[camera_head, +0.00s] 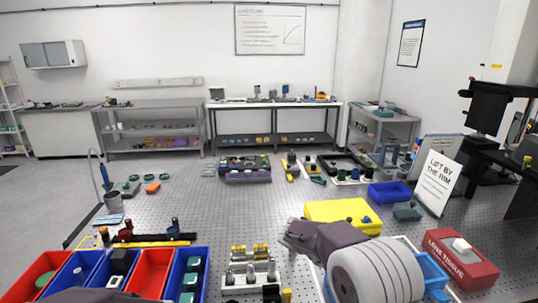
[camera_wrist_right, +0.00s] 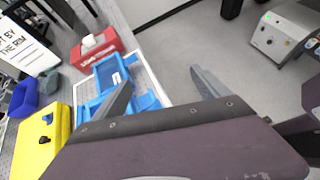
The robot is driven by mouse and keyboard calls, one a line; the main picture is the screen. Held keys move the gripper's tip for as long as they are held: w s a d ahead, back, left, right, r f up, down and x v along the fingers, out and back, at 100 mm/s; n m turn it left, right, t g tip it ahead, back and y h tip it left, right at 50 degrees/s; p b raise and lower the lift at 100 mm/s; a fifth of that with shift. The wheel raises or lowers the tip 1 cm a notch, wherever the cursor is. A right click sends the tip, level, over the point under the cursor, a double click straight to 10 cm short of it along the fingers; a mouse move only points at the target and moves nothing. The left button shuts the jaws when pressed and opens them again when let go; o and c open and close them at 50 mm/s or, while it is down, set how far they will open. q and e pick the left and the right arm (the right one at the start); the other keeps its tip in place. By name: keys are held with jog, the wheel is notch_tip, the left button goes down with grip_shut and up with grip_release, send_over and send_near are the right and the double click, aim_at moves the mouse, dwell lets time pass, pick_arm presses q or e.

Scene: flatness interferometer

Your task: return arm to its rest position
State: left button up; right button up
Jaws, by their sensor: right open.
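My right arm shows at the lower right of the head view as a large grey ribbed link with a dark purple part (camera_head: 345,237) at its left. In the right wrist view my right gripper (camera_wrist_right: 162,78) is open, its two grey fingers wide apart with nothing between them. It is over the edge of a white-rimmed tray (camera_wrist_right: 152,78) holding blue parts (camera_wrist_right: 112,75), with the floor to the right. The fingertips cannot be made out in the head view. A dark purple piece of my left arm shows at the bottom left edge; its gripper is out of view.
Near the right arm are a yellow case (camera_head: 345,212), a red lens tissue box (camera_head: 460,262), a "lift by the rim" sign (camera_head: 438,182) and a blue bin (camera_head: 390,193). Red and blue bins (camera_head: 150,272) stand front left. The perforated table (camera_head: 225,205) is clear in its middle.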

jog(key=s+a+f+m+y, duration=0.2)
jog(key=s+f+m+y, duration=0.2)
jog(key=s, duration=0.3)
jog(key=s+a+f+m+y, duration=0.1)
jog(key=s+f+m+y, duration=0.35)
jog(key=s, duration=0.25)
jog(key=w+a+f+m+t+y, duration=0.1)
jog(key=a+f+m+t+y, duration=0.2)
jog(key=a+m, duration=0.3)
jog(key=shift+w+a+f+m, duration=0.15)
jog(key=shift+w+f+m, duration=0.15)
jog(key=shift+f+m, duration=0.25)
jog(key=shift+s, duration=0.15)
